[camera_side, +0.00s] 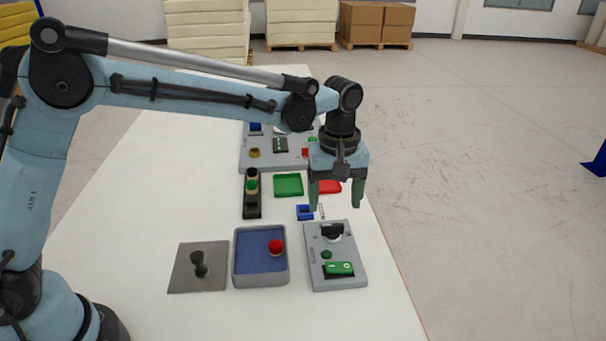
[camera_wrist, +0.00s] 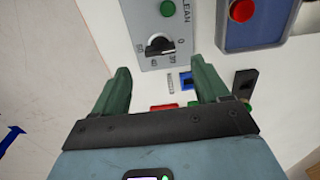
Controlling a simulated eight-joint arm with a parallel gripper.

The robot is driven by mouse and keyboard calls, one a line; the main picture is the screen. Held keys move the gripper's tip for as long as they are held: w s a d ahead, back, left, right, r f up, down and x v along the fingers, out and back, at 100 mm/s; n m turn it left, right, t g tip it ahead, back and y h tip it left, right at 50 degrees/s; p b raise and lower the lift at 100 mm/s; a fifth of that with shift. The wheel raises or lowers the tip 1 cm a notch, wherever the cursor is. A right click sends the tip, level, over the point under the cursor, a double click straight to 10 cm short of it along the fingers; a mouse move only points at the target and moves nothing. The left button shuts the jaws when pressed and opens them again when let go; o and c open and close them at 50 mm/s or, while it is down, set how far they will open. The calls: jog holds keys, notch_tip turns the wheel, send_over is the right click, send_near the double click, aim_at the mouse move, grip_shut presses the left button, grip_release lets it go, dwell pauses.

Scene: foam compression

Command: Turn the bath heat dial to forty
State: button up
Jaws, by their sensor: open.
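The heat dial (camera_side: 332,231) is a black knob on a pale round base, at the far end of a grey control panel (camera_side: 314,261). In the wrist view the dial (camera_wrist: 159,45) has numbers around it, apparently 0, 30, 40 and 50. I cannot tell for sure which one the knob points to. My gripper (camera_side: 335,204) is open and empty, fingers pointing down, above and slightly beyond the dial, not touching it. In the wrist view my gripper (camera_wrist: 158,66) has its two green fingers wide apart, with the dial just ahead of the gap.
The panel also has a green button (camera_side: 327,254) and a green rocker switch (camera_side: 339,268). A blue-floored tray (camera_side: 261,251) with a red knob (camera_side: 276,246) stands left of it. A small blue block (camera_side: 304,212) and red tray (camera_side: 329,187) lie near my fingers.

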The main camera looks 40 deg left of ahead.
aim_at(333, 225)
notch_tip(333, 225, down, 6)
jog(key=shift+r, duration=0.1)
dwell(0.4)
jog(key=c, duration=1.1)
jog(key=shift+o, duration=0.2)
